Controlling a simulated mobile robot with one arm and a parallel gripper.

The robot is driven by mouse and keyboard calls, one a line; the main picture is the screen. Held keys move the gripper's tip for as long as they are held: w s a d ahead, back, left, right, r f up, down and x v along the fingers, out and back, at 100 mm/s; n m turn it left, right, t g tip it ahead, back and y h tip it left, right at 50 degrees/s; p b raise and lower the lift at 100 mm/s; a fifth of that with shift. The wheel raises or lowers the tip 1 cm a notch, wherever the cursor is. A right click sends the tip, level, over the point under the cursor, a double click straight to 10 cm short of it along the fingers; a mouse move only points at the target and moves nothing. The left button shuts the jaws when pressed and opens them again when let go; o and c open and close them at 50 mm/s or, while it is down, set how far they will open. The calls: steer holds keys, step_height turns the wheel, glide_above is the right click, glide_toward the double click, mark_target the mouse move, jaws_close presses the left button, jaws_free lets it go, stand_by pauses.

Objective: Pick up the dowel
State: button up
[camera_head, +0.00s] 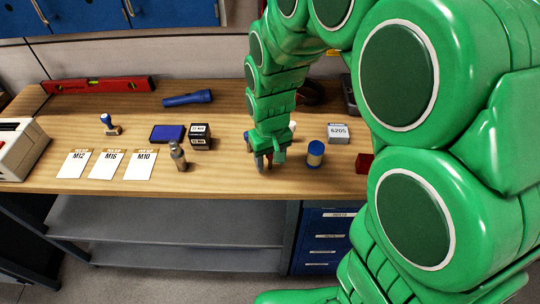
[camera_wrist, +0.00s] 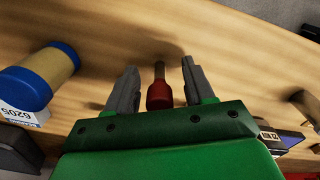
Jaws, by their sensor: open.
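In the wrist view, a dark red piece with a thick rounded body and a thinner brownish-red stem (camera_wrist: 159,92) lies between my gripper's two grey fingers; it is the likeliest dowel, though I cannot be sure. My gripper (camera_wrist: 159,68) is open, with a visible gap on each side of the red piece. In the head view, my gripper (camera_head: 264,160) is low over the front middle of the wooden bench (camera_head: 225,178), and it hides the red piece there. I cannot tell whether the fingertips touch the bench.
A blue-capped tan cylinder (camera_head: 315,153) stands right of my gripper, with a 6205 box (camera_head: 338,133) behind. A red block (camera_head: 364,163) is right. The bench front edge is close.

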steer(key=shift+f, duration=0.45)
steer(key=shift+c, duration=0.3)
jaws_close()
steer(key=shift+r, duration=0.15)
